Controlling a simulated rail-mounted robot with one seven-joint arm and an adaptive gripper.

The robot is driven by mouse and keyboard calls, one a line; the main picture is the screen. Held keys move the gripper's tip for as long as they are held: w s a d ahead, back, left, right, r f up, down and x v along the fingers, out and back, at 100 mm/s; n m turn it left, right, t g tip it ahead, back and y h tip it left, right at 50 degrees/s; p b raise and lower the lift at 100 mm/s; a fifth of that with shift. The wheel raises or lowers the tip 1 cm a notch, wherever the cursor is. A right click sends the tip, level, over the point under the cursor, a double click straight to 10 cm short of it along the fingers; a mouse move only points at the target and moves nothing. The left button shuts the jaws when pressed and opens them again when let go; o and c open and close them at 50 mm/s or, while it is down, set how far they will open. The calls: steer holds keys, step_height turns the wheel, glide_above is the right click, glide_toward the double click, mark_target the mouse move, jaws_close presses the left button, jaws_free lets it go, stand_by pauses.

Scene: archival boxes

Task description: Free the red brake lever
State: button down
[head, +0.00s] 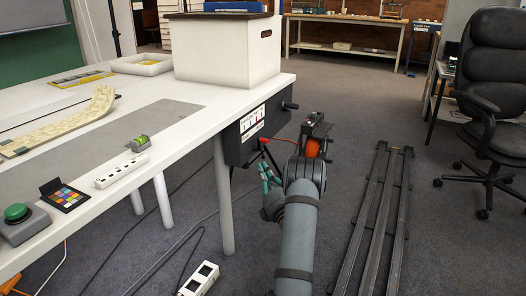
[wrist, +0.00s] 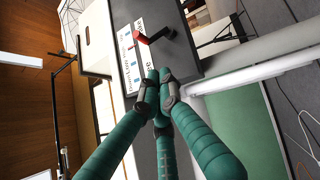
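The red brake lever (head: 264,140) sticks out of the dark box (head: 236,146) under the table's right edge. In the wrist view the red lever (wrist: 151,38) stands just beyond my fingertips, with a small visible gap in the picture; depth is hard to judge. My gripper (wrist: 159,78) has teal fingers drawn together at the tips, and nothing shows between them. In the head view my gripper (head: 265,170) is just below the lever, partly hidden by my wrist.
A table leg (head: 223,195) stands left of my gripper. Cables and a power strip (head: 199,279) lie on the floor. Dark rails (head: 372,220) and an office chair (head: 490,100) are at right. A white archival box (head: 222,55) sits on the table.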

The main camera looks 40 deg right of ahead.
glide_toward(259, 141)
steer(key=w+a, duration=0.2)
steer(key=w, duration=0.1)
steer(key=d, duration=0.1)
steer(key=w+d+b, duration=0.2)
steer(key=shift+d+r, duration=0.25)
steer(key=shift+r, duration=0.15)
steer(key=shift+s+r+p, duration=0.1)
steer(key=shift+r+p, duration=0.05)
steer(key=shift+p, duration=0.2)
steer(key=shift+r+m+g+p, duration=0.15)
steer(key=shift+m+g+p, duration=0.15)
steer(key=shift+p, duration=0.65)
